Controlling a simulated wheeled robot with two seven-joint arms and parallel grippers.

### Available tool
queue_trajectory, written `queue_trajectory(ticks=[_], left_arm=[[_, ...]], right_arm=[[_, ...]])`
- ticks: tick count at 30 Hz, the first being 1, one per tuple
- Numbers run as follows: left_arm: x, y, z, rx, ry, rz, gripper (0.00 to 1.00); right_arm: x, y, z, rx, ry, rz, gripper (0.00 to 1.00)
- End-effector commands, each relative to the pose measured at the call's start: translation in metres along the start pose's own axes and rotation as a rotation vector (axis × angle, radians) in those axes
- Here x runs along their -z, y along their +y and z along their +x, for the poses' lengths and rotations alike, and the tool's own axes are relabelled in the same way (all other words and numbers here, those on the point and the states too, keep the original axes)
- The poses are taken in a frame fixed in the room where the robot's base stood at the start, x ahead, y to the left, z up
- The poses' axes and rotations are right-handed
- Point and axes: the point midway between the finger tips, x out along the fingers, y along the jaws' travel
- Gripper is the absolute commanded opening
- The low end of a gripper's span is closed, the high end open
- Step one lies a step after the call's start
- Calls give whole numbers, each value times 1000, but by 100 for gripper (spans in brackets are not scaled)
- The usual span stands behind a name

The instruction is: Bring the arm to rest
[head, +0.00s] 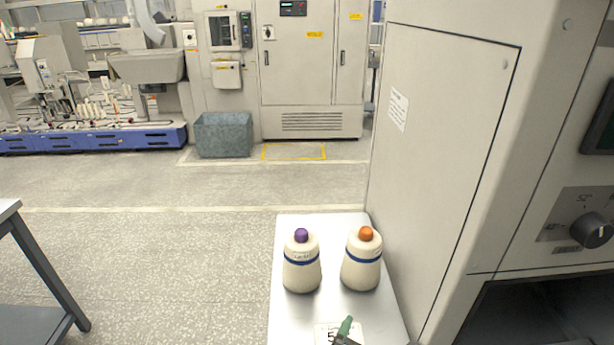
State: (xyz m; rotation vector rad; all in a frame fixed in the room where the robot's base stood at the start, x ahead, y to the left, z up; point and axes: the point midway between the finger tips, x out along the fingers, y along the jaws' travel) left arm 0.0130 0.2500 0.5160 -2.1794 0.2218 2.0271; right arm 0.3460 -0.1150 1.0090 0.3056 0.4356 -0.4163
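Two cream yarn bobbins with blue bands stand upright on a white table (284,235). The left one has a purple top (301,277), and the right one has an orange top (361,272). They stand apart from each other. At the bottom edge, a small green tip on a dark part shows over the table, likely a finger of my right gripper (345,328). It is in front of the bobbins and apart from them. The rest of it is cut off, so its opening cannot be seen. My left gripper is not in view.
A tall beige machine (440,130) stands close on the right. A grey table (30,260) is at the left. Open floor (180,250) lies between, with a grey bin (223,135) behind.

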Motion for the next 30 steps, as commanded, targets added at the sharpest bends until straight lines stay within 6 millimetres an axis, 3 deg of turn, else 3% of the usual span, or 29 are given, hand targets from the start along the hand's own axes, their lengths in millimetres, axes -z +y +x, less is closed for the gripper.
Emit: queue_trajectory(ticks=[6, 8, 11, 18, 24, 30], left_arm=[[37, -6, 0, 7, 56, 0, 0], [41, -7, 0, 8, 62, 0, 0], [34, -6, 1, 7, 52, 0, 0], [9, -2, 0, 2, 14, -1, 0], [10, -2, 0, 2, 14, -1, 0], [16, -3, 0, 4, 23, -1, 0]], right_arm=[[18, -30, 8, 59, 111, 308, 97], [24, -39, 9, 85, 145, 413, 97], [35, -58, 11, 145, 207, 626, 97], [64, -111, 4, 400, 338, 1301, 97], [79, -143, -11, 648, 367, 1781, 97], [86, -162, -26, 854, 344, 2100, 97]])
